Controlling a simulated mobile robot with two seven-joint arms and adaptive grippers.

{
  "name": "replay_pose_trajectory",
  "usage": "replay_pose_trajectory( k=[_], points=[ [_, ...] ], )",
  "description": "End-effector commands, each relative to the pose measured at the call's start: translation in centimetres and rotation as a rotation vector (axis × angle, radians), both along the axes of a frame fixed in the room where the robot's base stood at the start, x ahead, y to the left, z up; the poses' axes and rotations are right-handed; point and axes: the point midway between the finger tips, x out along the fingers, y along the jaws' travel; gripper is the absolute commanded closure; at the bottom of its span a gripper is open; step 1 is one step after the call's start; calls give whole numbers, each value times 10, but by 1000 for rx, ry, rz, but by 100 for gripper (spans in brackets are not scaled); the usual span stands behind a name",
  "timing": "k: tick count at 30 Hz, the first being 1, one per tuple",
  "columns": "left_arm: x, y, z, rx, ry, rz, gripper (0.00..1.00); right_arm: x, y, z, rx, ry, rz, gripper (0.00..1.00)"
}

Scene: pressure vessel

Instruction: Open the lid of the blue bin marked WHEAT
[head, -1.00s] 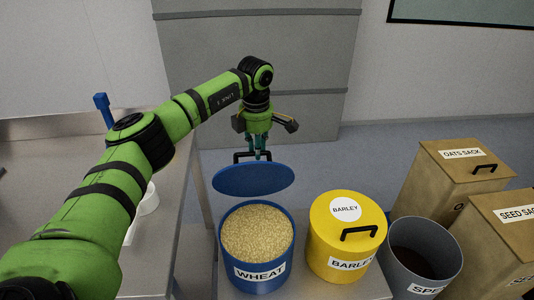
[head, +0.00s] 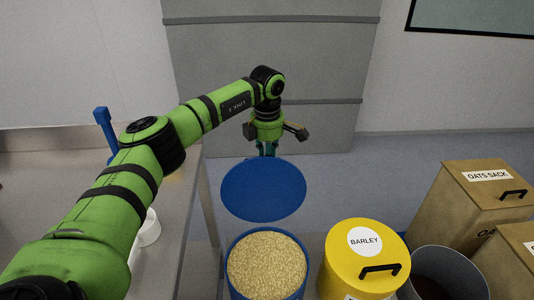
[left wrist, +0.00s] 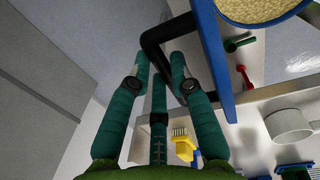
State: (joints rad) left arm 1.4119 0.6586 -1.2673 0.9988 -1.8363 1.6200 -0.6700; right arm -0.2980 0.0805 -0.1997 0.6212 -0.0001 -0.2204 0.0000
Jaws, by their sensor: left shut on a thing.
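The blue bin (head: 233,280) stands at the bottom of the head view, uncovered and full of pale grain (head: 267,262). Its WHEAT label is out of the picture now. The round blue lid (head: 263,190) is tipped up behind the far rim, its plain underside facing me. Its lower edge is close to the rim; I cannot tell whether they touch. My left gripper (head: 267,149) is behind the lid's top. In the left wrist view my left gripper (left wrist: 160,65) is shut on the black lid handle (left wrist: 155,42), with the lid (left wrist: 212,52) seen edge-on. My right gripper is not in view.
A yellow BARLEY bin (head: 345,265) with its lid on stands close at right. Beyond it are an open grey bin (head: 450,258) and brown sack boxes (head: 455,207). A steel counter (head: 185,225) lies left. A white mug (left wrist: 290,125) shows in the wrist view.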

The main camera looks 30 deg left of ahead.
Motion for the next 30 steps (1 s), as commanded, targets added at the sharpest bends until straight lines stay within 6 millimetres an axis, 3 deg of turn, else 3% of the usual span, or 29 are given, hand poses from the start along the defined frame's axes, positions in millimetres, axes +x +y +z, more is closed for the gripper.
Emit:
replay_pose_trajectory(
  k=[1, 6, 7, 8, 9, 20, 23, 30],
  points=[
    [-7, -3, -14, 2, 34, -3, 100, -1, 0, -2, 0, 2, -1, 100],
    [-7, -3, -15, 1, 35, -4, 100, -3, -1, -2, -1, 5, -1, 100],
    [-7, -3, -15, 1, 35, -4, 71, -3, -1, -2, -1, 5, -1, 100],
    [-7, -3, -15, 2, 35, -5, 59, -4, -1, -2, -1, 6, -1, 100],
    [-7, -3, -14, 2, 33, -5, 54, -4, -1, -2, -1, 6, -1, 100],
    [-4, -1, -6, 1, 21, -3, 54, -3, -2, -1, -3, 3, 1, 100],
    [-4, -2, 5, 2, 19, -3, 54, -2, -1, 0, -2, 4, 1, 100],
    [-6, -4, 55, 0, 20, -4, 54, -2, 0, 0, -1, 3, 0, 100]
  ],
)
